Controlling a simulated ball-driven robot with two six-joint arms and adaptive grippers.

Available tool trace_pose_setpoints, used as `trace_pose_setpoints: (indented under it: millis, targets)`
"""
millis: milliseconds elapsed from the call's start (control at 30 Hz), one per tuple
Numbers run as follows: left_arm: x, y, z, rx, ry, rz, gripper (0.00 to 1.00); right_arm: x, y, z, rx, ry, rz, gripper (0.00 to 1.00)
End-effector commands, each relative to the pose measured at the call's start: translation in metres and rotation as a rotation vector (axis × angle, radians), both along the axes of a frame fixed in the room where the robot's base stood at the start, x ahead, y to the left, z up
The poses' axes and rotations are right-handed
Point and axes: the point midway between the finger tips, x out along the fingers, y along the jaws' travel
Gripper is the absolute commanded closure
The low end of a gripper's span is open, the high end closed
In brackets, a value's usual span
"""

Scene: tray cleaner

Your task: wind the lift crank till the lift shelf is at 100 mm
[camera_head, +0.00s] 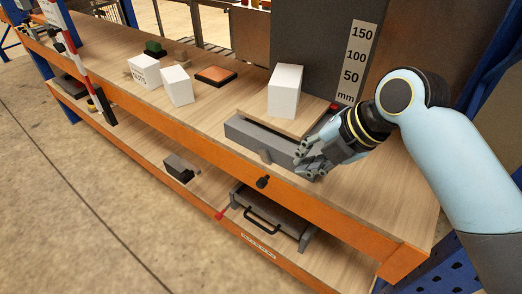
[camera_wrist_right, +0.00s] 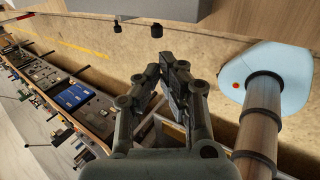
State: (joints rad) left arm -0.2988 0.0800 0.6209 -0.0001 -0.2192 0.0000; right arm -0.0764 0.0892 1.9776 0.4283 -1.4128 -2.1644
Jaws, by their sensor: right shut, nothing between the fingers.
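The lift shelf (camera_head: 278,119) is a thin wooden plate low in front of a dark grey panel, with a white block (camera_head: 285,92) standing on it. A scale (camera_head: 357,61) on the panel reads mm, 50, 100 and 150; a small red mark sits near its bottom end, below 50. The lift crank shows as a black knob (camera_head: 262,182) at the orange front edge; a black knob (camera_wrist_right: 156,31) also shows in the right wrist view. My right gripper (camera_head: 305,167) is shut and empty, right of the knob and apart from it. My left gripper is out of view.
A long grey box (camera_head: 258,143) lies in front of the shelf. White blocks (camera_head: 177,86) and an orange-topped pad (camera_head: 215,75) stand left on the bench. Below are a grey drawer-like unit with a black handle (camera_head: 262,222) and a dark block (camera_head: 179,168).

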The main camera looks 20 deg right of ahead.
Motion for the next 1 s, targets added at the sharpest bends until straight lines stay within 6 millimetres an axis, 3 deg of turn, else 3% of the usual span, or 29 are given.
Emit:
trace_pose_setpoints:
  millis: [167,700,1000]
  targets:
    - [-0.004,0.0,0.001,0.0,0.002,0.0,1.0,0.004,0.006,-0.009,0.002,-0.004,0.003,1.0]
    - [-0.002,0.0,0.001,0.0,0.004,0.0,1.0,0.051,0.042,-0.098,0.0,-0.001,0.002,1.0]
    - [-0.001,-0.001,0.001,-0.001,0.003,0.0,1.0,0.06,0.048,-0.115,-0.001,-0.004,0.001,1.0]
